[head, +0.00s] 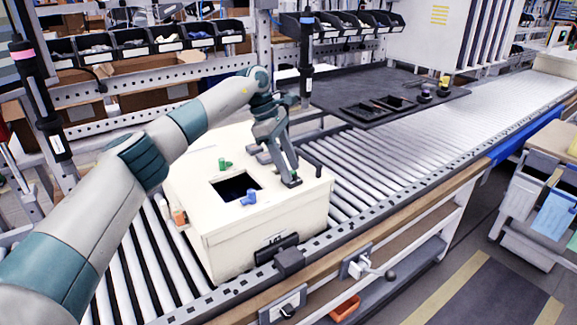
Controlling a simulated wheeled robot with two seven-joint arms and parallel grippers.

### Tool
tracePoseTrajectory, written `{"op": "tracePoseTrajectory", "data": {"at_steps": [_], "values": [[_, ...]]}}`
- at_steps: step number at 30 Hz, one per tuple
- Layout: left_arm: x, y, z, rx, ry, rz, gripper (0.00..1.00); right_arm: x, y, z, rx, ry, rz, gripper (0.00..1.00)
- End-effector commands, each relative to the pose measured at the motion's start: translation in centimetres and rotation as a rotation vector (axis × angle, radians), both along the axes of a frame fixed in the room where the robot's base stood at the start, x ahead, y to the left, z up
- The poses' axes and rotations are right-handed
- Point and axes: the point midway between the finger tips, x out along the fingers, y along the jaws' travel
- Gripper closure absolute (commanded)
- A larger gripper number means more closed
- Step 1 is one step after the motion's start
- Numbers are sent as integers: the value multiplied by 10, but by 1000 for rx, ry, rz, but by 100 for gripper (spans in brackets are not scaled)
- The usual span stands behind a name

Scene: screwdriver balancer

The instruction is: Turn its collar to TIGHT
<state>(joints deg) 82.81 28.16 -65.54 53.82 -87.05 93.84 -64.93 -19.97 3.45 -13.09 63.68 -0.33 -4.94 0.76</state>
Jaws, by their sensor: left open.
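A black screwdriver (48,110) hangs upright at the left edge, with a pink band (22,53) near its top. A second black screwdriver (306,65) hangs upright at the back centre, with a pinkish band near its top. I cannot tell which band or ring is the collar, and no TIGHT mark is readable. My left gripper (291,182) points down at the right part of the cream box top (225,215), away from both screwdrivers. It is open; whether it touches the box is unclear. My right gripper is out of view.
The box stands on a roller conveyor (365,170) and has a dark square opening, with a green piece (225,164) and blue piece (249,197) beside it. A dark table (345,92) with trays lies behind. The conveyor to the right is clear.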

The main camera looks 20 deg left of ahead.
Motion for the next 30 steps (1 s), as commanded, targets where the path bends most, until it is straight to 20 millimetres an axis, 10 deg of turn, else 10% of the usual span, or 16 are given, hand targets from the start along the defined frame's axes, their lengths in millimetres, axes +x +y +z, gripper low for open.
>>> {"op": "tracePoseTrajectory", "data": {"at_steps": [30], "values": [[1, 61, 148, 0, -1, 3, 57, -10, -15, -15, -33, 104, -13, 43]]}}
